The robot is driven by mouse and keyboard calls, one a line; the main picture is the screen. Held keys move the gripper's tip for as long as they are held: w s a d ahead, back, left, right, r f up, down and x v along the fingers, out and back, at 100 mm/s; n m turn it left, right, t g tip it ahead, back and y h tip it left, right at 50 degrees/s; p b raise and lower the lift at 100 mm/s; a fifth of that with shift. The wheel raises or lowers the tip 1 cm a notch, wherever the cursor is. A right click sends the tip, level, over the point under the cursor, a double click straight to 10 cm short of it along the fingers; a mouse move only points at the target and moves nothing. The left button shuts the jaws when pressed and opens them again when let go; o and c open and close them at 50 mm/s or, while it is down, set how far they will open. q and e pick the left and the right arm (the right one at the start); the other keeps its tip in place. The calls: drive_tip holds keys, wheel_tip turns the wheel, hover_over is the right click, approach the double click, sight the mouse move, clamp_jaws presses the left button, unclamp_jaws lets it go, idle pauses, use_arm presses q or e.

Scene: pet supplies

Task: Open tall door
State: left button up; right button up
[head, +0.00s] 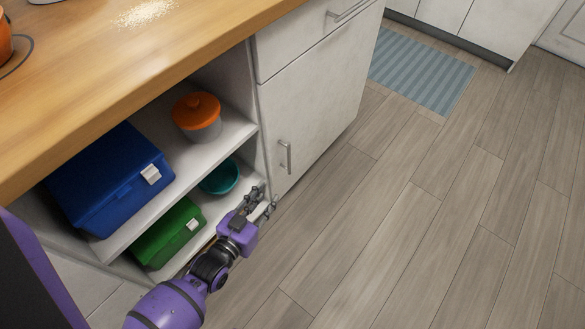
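The tall white door (318,105) is on the cabinet under the wooden counter, to the right of the open shelves. It looks shut. Its vertical metal handle (286,156) is near its left edge. My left gripper (266,205) is below and slightly left of the handle, at the end of my purple arm, in front of the lower shelf. It appears apart from the handle. Its fingers look spread with nothing between them. My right gripper is not in view.
A drawer (312,30) with a metal handle sits above the door. The open shelves hold a blue box (110,180), a green box (168,232), an orange-lidded jar (197,115) and a teal bowl (219,177). The wooden floor (400,220) is clear; a blue rug (420,70) lies beyond.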

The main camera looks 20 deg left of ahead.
sight(289, 158)
use_arm(q)
drive_tip(key=w+f+t+b, duration=0.1)
drive_tip(key=w+b, duration=0.1)
drive_tip(key=w, duration=0.3)
drive_tip(key=w+f+b, duration=0.1)
drive_tip(key=w+b, duration=0.2)
drive_tip(key=w, duration=0.3)
drive_tip(key=w+f+t+b, duration=0.1)
drive_tip(key=w+b, duration=0.2)
drive_tip(key=w, duration=0.3)
drive_tip(key=shift+w+d+f+t, duration=0.15)
drive_tip(key=shift+w+d+t, duration=0.05)
drive_tip(key=shift+d+t, duration=0.15)
clamp_jaws()
